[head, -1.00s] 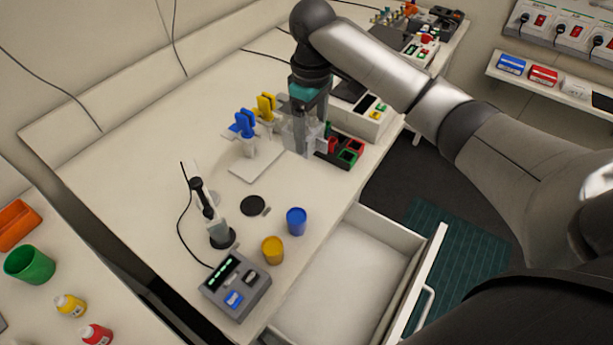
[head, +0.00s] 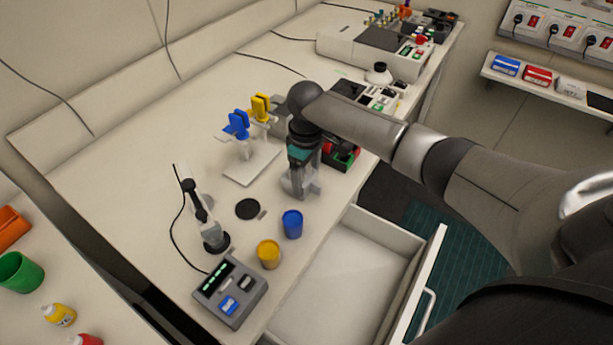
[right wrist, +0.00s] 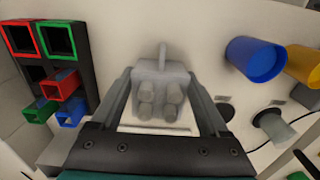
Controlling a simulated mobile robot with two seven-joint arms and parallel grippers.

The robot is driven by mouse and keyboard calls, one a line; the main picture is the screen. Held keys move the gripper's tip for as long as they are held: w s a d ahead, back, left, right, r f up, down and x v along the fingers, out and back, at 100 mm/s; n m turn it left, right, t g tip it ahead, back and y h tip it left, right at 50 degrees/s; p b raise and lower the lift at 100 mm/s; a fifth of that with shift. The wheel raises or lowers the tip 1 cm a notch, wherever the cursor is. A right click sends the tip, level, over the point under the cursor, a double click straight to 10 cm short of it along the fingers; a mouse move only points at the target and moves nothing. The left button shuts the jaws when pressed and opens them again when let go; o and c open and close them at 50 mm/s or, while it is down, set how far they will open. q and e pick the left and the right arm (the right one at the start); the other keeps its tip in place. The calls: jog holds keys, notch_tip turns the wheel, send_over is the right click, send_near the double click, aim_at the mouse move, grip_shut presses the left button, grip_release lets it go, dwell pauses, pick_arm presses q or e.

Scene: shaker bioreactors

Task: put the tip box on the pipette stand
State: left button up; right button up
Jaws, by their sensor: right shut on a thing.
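My right gripper (head: 298,188) is shut on a grey piece with several rounded bumps and a thin tab, which shows between the fingers in the right wrist view (right wrist: 158,85). The frames do not make clear whether this piece is the tip box. In the head view the gripper points down over the right part of the bench and mostly hides the piece. A white stand with a flat base (head: 243,170) is left of the gripper, apart from it. It carries a blue-topped pipette (head: 238,124) and a yellow-topped one (head: 261,106). My left gripper is not in view.
A black rack with red and green openings (right wrist: 52,62) is beside the gripper. A blue cup (head: 292,225), a yellow cup (head: 268,255) and a black disc (head: 248,209) are nearer the front. An open drawer (head: 340,270) juts out at the front edge.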

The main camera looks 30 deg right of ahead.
aim_at(307, 176)
jog(key=o, duration=1.3)
jog(key=shift+f, duration=0.1)
notch_tip(307, 176, up, 12)
jog(key=shift+r+p, duration=0.15)
jog(key=shift+p, duration=0.7)
